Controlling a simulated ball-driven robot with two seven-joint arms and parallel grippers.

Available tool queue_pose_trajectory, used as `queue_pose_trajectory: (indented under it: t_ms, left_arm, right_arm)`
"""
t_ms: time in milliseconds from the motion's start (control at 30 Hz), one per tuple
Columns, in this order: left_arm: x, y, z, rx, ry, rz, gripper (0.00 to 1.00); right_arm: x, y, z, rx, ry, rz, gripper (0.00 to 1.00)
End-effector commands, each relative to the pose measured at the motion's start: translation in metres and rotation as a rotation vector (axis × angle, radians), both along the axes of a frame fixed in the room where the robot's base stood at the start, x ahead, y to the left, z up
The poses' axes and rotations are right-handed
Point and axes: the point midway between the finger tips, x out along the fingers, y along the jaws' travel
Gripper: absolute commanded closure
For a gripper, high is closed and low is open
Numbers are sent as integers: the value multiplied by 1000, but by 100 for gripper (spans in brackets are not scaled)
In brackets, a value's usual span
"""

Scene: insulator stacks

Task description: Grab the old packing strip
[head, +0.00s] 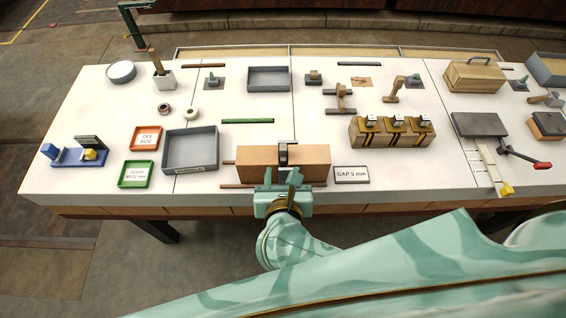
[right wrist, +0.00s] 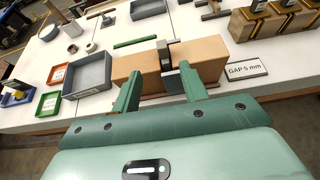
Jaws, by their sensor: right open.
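A tan block (head: 250,160) stands at the table's front edge, with a dark metal piece (head: 283,147) across its middle. A thin brown strip (head: 228,162) sticks out at its left side, and another thin brown strip (head: 230,186) shows low along its front. I cannot tell which is the old packing strip. My right gripper (head: 280,176) is in front of the block's middle. In the right wrist view, its two green fingers (right wrist: 158,84) are spread apart with nothing held, one on each side of the metal piece. My left gripper is not in view.
A "GAP 5 mm" sign (head: 351,174) lies right of the block. A grey tray (head: 190,168), green tray (head: 136,186) and red tray (head: 146,126) are to the left. A green strip (head: 247,121) lies behind the block.

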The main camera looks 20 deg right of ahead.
Motion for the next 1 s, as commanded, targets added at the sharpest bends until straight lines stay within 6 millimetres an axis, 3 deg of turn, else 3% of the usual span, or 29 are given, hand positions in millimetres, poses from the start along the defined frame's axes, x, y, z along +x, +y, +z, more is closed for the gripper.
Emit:
queue_pose_trajectory:
  t_ms: [100, 300, 467, 767, 1000]
  left_arm:
    - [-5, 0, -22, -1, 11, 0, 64]
    - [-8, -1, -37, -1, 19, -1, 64]
    - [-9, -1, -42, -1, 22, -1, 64]
    - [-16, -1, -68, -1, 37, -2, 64]
    - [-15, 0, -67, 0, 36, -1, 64]
  right_arm:
    - [28, -8, -21, -4, -1, 1, 56]
    - [58, -17, -33, -6, 0, 0, 56]
    - [68, -21, -37, -7, -1, 1, 56]
    - [104, -34, -59, -7, -1, 2, 56]
    - [107, -35, -57, -6, 0, 2, 56]
